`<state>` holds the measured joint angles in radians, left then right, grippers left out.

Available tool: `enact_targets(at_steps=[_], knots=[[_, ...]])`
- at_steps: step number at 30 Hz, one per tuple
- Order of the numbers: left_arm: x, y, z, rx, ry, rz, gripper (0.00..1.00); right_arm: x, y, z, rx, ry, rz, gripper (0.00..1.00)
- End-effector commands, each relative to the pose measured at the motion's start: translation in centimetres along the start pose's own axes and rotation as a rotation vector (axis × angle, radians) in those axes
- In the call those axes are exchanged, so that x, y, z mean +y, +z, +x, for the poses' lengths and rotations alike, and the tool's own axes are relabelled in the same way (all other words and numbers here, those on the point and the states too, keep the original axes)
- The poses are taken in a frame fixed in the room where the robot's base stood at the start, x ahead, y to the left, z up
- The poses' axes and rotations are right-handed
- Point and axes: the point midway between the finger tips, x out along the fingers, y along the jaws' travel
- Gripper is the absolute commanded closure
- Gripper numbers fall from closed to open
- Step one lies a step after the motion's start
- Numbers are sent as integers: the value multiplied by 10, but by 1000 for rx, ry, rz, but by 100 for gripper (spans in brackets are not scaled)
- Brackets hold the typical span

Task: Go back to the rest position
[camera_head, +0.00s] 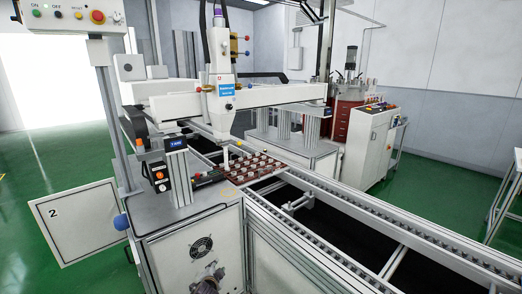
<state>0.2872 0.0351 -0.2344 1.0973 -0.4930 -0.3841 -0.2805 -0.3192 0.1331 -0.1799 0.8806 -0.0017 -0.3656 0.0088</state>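My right gripper is not in view.
The potting machine's white cabinet (190,248) stands close ahead, with the conveyor rails (375,215) running to the lower right. A reddish tray (232,179) with several pale parts lies under the dispensing head (221,105). Green floor (35,265) is clear at left.

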Motion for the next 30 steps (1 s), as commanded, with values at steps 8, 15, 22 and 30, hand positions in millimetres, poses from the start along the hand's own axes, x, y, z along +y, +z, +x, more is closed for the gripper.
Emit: enact_targets(at_steps=[8, 15, 22, 30], knots=[[95, 92, -13, -102, 133, -100, 69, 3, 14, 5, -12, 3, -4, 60], [171, 170, -40, -199, 231, -186, 69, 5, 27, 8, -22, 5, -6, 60], [239, 242, -79, -300, 313, -270, 69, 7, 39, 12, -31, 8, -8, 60], [312, 324, -139, -430, 393, -370, 69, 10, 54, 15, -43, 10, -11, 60]])
